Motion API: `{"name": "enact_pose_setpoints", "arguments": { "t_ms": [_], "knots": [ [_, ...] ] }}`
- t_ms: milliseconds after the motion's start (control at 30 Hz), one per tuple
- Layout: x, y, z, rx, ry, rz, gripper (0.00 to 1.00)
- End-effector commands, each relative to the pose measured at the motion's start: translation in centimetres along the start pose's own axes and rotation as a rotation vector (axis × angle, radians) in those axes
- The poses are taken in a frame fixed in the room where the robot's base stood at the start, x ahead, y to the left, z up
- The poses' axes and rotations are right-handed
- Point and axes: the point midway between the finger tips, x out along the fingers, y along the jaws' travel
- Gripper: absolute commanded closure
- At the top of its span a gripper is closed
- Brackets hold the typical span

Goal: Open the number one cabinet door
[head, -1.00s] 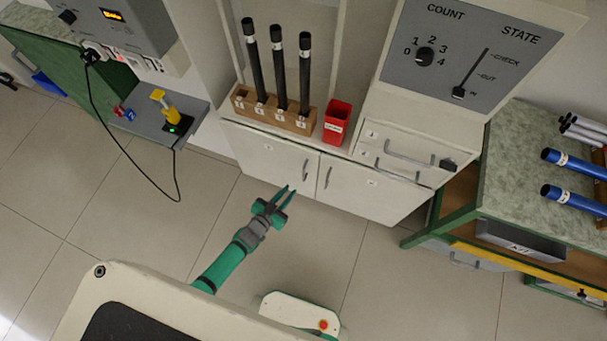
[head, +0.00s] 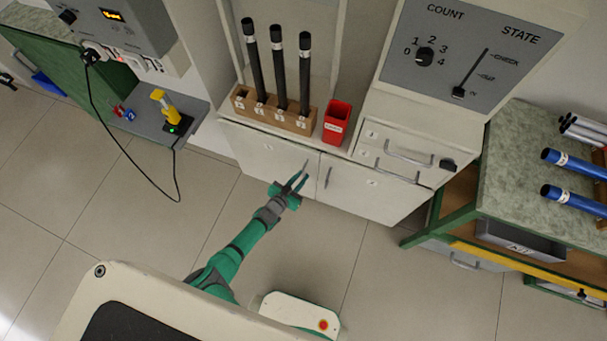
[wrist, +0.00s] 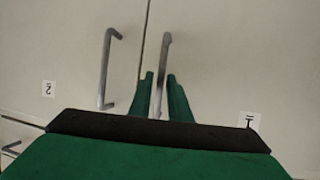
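The number one cabinet door (head: 255,155) is the left of two pale lower doors in the head view and is closed. In the wrist view the same door (wrist: 225,65) is on the right, with its "1" label (wrist: 249,120). Its grey vertical bar handle (wrist: 164,50) stands near the seam between the doors. My gripper (head: 298,178) is at this handle, reaching up from below. In the wrist view the green fingers (wrist: 160,80) are apart, with the lower part of the handle between them. I cannot see finger contact with the bar.
The number two door (head: 360,190) is closed, with its own handle (wrist: 107,68) close beside. Above stand a wooden rack (head: 275,112) with black rods and a red bin (head: 337,122). A green-framed bench (head: 478,205) is at right. The floor before the doors is clear.

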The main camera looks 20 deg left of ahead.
Motion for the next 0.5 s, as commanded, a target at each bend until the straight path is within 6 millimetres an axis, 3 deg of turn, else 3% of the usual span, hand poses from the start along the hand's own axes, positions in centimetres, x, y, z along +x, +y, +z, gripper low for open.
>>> {"name": "enact_pose_setpoints", "arguments": {
  "t_ms": [200, 500],
  "knots": [
    [1.7, 0.0, 0.0, 0.001, 0.0, 0.001, 0.83],
    [2.4, -0.1, 0.0, 0.0, 0.0, -0.001, 0.83]
  ]
}}
